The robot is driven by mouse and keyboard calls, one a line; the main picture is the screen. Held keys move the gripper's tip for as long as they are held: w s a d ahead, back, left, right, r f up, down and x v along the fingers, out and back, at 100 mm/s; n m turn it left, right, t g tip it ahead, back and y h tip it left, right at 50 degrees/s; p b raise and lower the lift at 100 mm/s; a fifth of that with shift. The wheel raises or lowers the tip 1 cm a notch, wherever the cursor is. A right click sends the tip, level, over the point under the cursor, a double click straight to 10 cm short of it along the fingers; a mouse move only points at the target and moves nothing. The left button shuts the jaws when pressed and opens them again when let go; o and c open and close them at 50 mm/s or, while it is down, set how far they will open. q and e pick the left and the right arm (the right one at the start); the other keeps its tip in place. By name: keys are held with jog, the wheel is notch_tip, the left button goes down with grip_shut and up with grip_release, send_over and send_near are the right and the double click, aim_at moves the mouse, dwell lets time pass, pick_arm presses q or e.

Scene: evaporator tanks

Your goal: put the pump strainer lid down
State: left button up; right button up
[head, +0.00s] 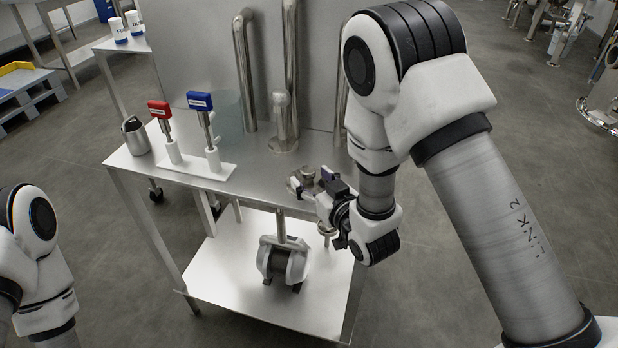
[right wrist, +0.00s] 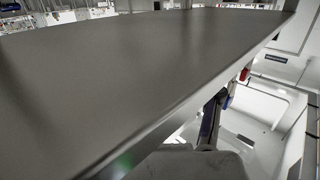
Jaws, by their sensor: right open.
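My right gripper (head: 311,181) is open at the front right edge of the steel table. A small round metal piece (head: 307,172) shows at its fingertips; I cannot tell whether it is the strainer lid or part of a fitting, or whether the fingers touch it. The pump (head: 283,262) stands on the lower shelf, with a pipe rising from it. In the right wrist view a dark blue finger pad (right wrist: 211,118) shows beside a large grey surface that blocks much of the picture. My left gripper is out of view; only part of its arm shows.
The steel table (head: 240,170) carries upright pipes (head: 245,75) at the back. A red-topped post (head: 160,112) and a blue-topped post (head: 200,103) stand on a white base at its left, beside a metal jug (head: 136,137). The white lower shelf (head: 215,270) has free room left of the pump.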

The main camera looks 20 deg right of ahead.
jog(key=shift+x, duration=1.2)
jog(key=shift+a, duration=0.1)
grip_shut()
jog(key=shift+r, duration=0.15)
